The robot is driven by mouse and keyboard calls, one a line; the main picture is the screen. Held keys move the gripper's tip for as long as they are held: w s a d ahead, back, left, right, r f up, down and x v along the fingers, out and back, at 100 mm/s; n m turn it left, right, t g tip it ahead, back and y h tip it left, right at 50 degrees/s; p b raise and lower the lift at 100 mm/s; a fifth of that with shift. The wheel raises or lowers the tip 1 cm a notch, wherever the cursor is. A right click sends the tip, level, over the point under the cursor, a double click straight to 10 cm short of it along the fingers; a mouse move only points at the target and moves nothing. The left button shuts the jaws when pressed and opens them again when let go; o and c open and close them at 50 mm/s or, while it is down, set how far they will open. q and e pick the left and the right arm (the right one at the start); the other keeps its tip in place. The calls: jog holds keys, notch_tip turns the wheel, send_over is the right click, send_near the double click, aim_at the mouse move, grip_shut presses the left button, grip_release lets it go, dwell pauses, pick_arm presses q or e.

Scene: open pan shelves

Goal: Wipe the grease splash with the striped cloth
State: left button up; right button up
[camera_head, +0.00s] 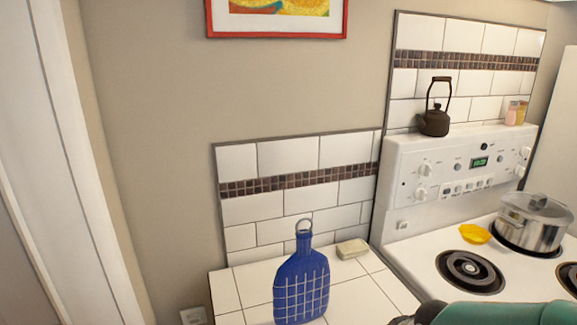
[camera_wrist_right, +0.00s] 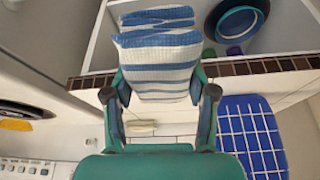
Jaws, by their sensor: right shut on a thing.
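The striped cloth (camera_wrist_right: 160,62), white with blue bands, sits folded between the fingers of my right gripper (camera_wrist_right: 163,98) in the right wrist view. The gripper is shut on it, and the cloth extends past the fingertips. In the head view only part of my teal right arm (camera_head: 490,315) shows at the bottom right edge, and the cloth is out of frame. I cannot make out a grease splash in either view. My left gripper is in neither view.
A blue gridded paddle-shaped item (camera_head: 302,285) stands on the white tiled counter (camera_head: 228,292), with a pale block (camera_head: 352,248) behind it. The stove (camera_head: 425,250) on the right holds a lidded pot (camera_head: 533,225) and yellow dish (camera_head: 475,233). An open shelf holds a blue pan (camera_wrist_right: 237,22).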

jog(key=shift+s+a+f, duration=0.25)
jog(key=shift+a+f, duration=0.25)
jog(key=shift+w+a+f+m, duration=0.15)
jog(key=shift+a+m, duration=0.1)
jog(key=shift+m, duration=0.25)
jog(key=shift+w+a+m+h, duration=0.25)
jog(key=shift+m+h, duration=0.05)
jog(key=shift+w+m, duration=0.15)
jog(key=shift+m, duration=0.25)
